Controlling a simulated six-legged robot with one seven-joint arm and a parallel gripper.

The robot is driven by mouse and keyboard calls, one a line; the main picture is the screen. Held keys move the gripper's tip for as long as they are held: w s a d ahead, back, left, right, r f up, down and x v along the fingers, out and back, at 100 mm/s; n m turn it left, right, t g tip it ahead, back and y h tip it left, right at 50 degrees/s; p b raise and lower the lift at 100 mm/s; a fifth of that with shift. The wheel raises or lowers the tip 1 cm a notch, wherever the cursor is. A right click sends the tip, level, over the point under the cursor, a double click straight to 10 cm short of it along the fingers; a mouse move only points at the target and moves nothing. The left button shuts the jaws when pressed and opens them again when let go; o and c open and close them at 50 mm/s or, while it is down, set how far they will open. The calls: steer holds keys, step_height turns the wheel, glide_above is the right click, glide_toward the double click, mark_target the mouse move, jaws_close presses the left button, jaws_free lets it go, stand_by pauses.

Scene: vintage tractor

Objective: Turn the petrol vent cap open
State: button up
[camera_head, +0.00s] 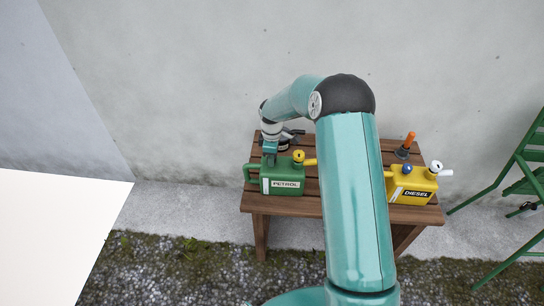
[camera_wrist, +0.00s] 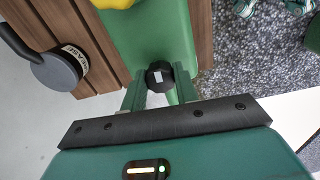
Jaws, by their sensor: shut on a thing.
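The green petrol can (camera_head: 284,184) stands on the wooden table with its label facing me and a yellow cap (camera_head: 298,156) on top. My gripper (camera_head: 270,160) points down onto the left part of the can's top. In the wrist view, the black vent cap (camera_wrist: 160,77) with a small pale mark sits on the green can (camera_wrist: 150,35). The two green fingers of my gripper (camera_wrist: 160,82) are on either side of the cap, shut on it. In the head view the vent cap is hidden by my gripper.
A yellow diesel can (camera_head: 412,188) stands at the right of the wooden table (camera_head: 310,207), with an orange-handled tool (camera_head: 408,143) behind it. A round grease tin (camera_wrist: 58,70) lies beside the petrol can.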

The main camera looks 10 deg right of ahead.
steer(key=shift+a+f+n, duration=0.1)
steer(key=shift+n, duration=0.5)
steer(key=shift+s, duration=0.1)
steer(key=o, duration=1)
step_height(320, 180, up, 14)
